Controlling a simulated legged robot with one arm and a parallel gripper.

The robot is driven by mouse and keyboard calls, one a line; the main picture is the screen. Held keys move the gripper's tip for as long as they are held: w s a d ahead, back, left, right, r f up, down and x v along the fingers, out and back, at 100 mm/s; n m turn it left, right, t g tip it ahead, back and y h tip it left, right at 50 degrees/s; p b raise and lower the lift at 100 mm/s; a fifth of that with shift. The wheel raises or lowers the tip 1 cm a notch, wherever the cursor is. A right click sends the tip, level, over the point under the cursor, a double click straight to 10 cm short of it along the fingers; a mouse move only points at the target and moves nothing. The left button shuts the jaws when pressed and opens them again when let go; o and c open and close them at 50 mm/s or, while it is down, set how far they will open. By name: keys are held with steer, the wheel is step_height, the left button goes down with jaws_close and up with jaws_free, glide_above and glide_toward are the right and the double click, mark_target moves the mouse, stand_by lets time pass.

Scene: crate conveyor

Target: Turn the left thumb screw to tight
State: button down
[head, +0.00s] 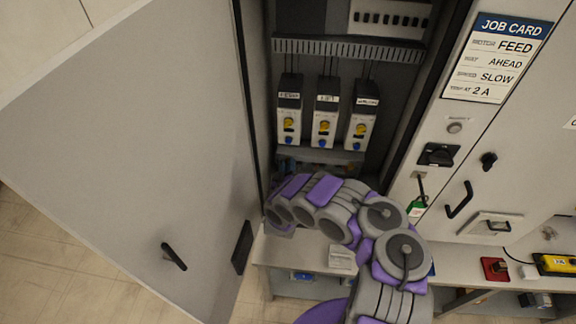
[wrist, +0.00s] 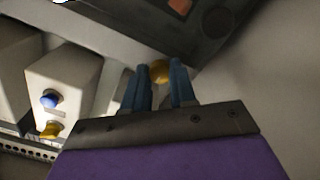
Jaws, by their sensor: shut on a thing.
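In the wrist view, the two blue fingers of my gripper (wrist: 159,82) are closed on a small brass-yellow round head, the left thumb screw (wrist: 160,68). It sits at the edge of a dark panel (wrist: 205,30), and only part of it shows between the fingertips. How far it is turned cannot be seen. In the head view my arm reaches into the lower left of the open cabinet, and the gripper and screw are hidden there.
Three white drive modules with yellow and blue knobs, among them the middle one (head: 325,125), hang above my arm. The open cabinet door (head: 130,130) fills the left.

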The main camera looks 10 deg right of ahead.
steer(key=shift+s+f, duration=0.1)
steer(key=shift+f, duration=0.15)
steer(key=c, duration=1)
jaws_free()
steer(key=shift+o, duration=0.4)
steer(key=shift+a+r, duration=0.1)
steer(key=shift+r, duration=0.05)
steer(key=p+v, duration=0.6)
steer(key=v, duration=1.1)
steer(key=shift+a, duration=0.1)
